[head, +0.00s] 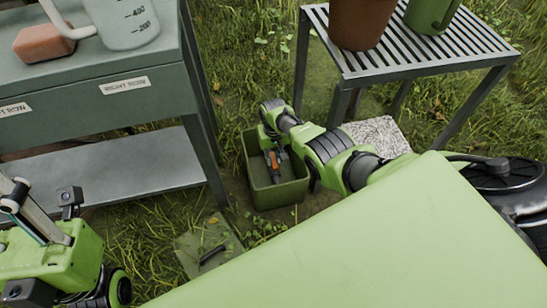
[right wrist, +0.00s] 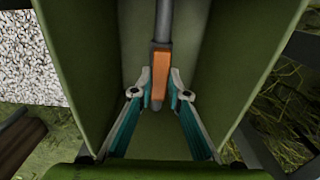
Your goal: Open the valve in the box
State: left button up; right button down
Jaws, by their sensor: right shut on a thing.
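The open green box (head: 277,197) stands on the ground between the workbench and the slatted table. Inside it is the valve, with an orange handle (head: 274,161) on a grey pipe; the handle also shows in the right wrist view (right wrist: 161,72). My right gripper reaches down into the box, and its two fingers (right wrist: 160,93) are shut on the orange handle, one on each side. The handle lies in line with the grey pipe in the wrist view. My left gripper (head: 18,200) is at the left edge of the head view, partly cut off, away from the box.
The grey-green workbench (head: 150,100) at left bears a brick (head: 42,42) and a measuring jug (head: 122,22). The slatted table (head: 425,48) with pots stands at upper right. A pale gravelly slab (head: 378,135) lies behind my right arm. Grass surrounds the box.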

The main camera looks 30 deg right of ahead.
aim_at(273, 160)
jog(key=c, duration=2)
grip_release()
jog(key=shift+o, duration=0.2)
jog(key=shift+r, duration=0.1)
jog(key=shift+r, duration=0.55)
notch_tip(273, 160, up, 11)
jog(key=shift+f, duration=0.15)
jog(key=shift+s, duration=0.1)
